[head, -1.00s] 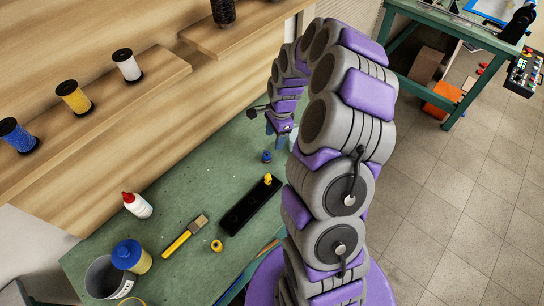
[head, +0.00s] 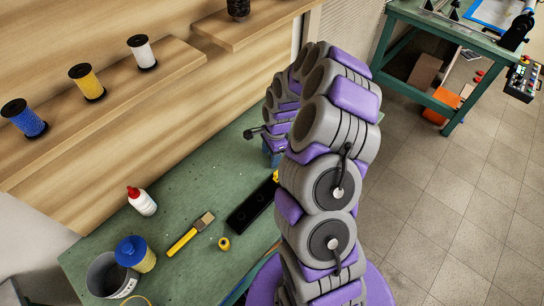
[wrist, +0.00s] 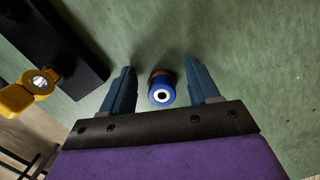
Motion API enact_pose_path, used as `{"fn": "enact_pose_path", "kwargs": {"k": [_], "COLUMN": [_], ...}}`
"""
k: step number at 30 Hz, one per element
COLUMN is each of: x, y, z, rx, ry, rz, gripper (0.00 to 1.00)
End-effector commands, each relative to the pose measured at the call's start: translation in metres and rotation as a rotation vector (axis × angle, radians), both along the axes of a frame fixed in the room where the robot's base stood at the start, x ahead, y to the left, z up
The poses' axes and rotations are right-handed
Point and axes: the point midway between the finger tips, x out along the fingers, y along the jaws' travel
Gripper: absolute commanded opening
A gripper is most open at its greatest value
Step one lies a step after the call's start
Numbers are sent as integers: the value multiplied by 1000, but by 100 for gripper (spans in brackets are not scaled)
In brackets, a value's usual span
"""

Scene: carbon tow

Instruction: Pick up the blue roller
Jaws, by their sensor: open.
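The blue roller (wrist: 161,92) stands on the green bench top in the wrist view, with a white ring and dark centre on its near end and a brownish part behind it. My gripper (wrist: 160,68) is open, with one blue finger on each side of the roller. The roller appears between the fingers, and no clear contact shows. In the head view my gripper (head: 272,156) is low over the bench, mostly behind my arm, and the roller is hidden there.
A black tray (head: 248,208) with a yellow piece (wrist: 26,92) lies close to my gripper. A shelf (head: 110,92) holds spools.

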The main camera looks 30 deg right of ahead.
Motion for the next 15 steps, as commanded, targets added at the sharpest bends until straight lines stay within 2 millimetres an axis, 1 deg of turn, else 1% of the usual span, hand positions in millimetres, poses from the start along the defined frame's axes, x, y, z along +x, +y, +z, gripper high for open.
{"fn": "enact_pose_path", "kwargs": {"k": [2, 9, 15], "x": [0, 0, 0], "y": [-4, -11, -5], "z": [0, -2, -1], "rx": [6, 14, 6], "ry": [0, -1, 0], "rz": [-3, -3, -2], "gripper": [60, 37, 17]}}
